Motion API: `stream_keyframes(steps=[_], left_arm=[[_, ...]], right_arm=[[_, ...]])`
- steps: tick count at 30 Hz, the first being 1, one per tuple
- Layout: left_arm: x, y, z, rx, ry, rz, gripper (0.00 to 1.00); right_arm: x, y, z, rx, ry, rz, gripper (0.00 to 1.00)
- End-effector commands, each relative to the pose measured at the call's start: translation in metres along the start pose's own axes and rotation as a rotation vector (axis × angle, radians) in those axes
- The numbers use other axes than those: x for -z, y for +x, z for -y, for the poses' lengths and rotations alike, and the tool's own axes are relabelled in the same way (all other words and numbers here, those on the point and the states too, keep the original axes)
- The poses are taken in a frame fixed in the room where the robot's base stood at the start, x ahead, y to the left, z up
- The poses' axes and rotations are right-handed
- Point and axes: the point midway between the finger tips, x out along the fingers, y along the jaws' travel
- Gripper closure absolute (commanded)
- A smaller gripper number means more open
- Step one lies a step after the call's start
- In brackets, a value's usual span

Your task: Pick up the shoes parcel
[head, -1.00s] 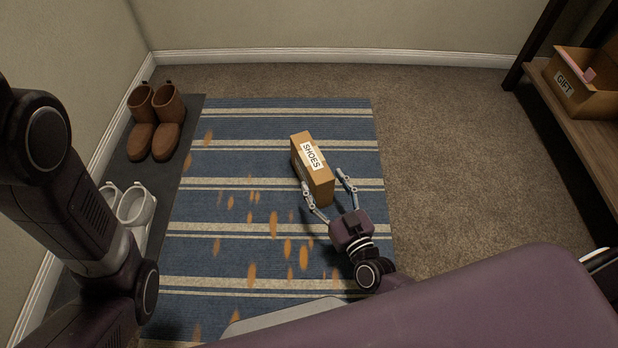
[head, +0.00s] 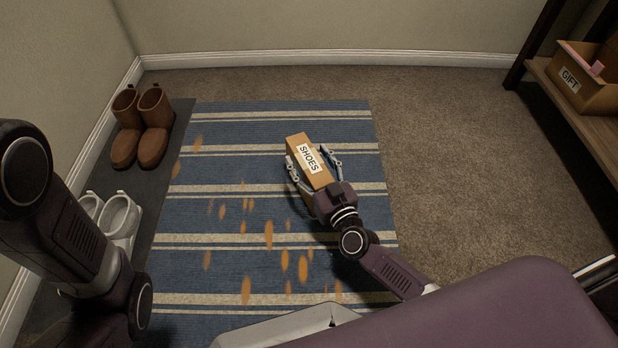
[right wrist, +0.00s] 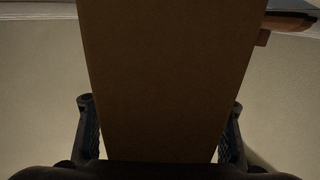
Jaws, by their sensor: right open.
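The shoes parcel (head: 311,165) is a brown cardboard box with a white "SHOES" label, standing on the blue striped rug (head: 240,128). My right gripper (head: 312,166) is open, with one finger on each side of the parcel.
Brown boots (head: 142,127) and white shoes (head: 112,218) stand on a dark mat (head: 165,150) at the left. A gift box (head: 585,80) sits on a wooden shelf (head: 590,125) at the right. Carpet between rug and shelf is clear.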

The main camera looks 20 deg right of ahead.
Motion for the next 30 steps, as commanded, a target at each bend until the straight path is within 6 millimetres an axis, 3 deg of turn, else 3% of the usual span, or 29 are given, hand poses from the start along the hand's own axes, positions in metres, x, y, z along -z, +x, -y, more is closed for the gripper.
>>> stream_keyframes(steps=[5,22,30], left_arm=[[-0.0001,0.0008,0.0000,0.000,0.000,-0.001,0.41],[-0.0002,0.0007,0.0000,-0.001,0.000,0.000,0.41],[-0.0004,0.0008,0.0001,0.000,0.000,0.000,0.41]], right_arm=[[0.0004,-0.0001,-0.0001,0.000,0.000,0.001,0.38],[0.0000,-0.0005,-0.0001,0.000,0.000,0.001,1.00],[0.0021,0.0002,-0.0004,-0.001,-0.001,-0.003,1.00]])
